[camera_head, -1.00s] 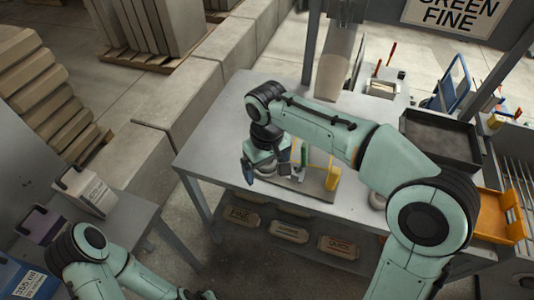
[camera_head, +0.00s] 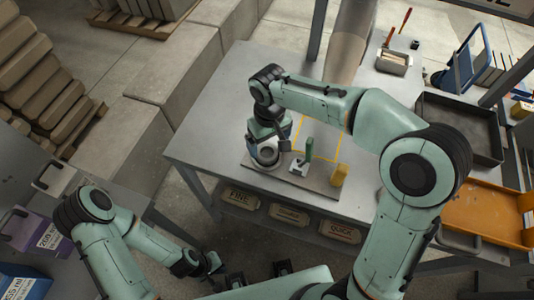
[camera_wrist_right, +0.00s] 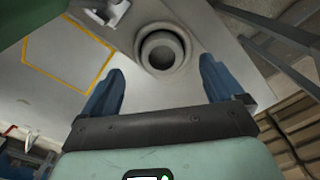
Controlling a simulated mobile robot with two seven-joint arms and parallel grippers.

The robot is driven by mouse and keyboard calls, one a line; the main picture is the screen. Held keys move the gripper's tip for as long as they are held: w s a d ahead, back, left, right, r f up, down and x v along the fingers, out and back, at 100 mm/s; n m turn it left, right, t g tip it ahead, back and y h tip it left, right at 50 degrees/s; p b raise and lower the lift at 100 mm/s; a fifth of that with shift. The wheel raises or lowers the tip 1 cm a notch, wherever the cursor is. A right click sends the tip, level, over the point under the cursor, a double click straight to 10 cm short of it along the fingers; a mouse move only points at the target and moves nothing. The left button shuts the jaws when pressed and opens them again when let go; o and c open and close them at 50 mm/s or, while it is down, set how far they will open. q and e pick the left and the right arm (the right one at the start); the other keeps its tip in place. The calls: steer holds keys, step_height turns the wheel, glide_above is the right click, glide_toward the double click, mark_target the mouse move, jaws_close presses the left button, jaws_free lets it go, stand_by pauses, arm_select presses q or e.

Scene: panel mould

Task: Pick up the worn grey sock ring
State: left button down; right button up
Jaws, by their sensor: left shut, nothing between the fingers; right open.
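A grey ring (camera_wrist_right: 148,63), which I take to be the worn sock ring, lies on a light surface in the right wrist view, beyond and between my fingertips. In the head view a round grey ring (camera_head: 267,157) lies on the board just below my right gripper (camera_head: 262,143). The blue fingers of my right gripper (camera_wrist_right: 161,70) are wide apart with nothing between them; whether they touch the ring I cannot tell. My left gripper (camera_head: 212,264) is shut and empty at the lower left, far from the ring.
Beside the ring on the board (camera_head: 319,187) stand a green-handled tool (camera_head: 308,150) and a yellow block (camera_head: 339,175). A yellow outline marks the bench (camera_head: 215,125). A dark tray (camera_head: 455,130) and an orange tray (camera_head: 485,212) are at the right.

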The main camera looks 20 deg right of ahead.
mark_target(268, 153)
steer(key=shift+w+a+f, duration=0.1)
steer(key=shift+f, duration=2.7)
steer(key=c, duration=1.1)
steer(key=shift+r, duration=0.15)
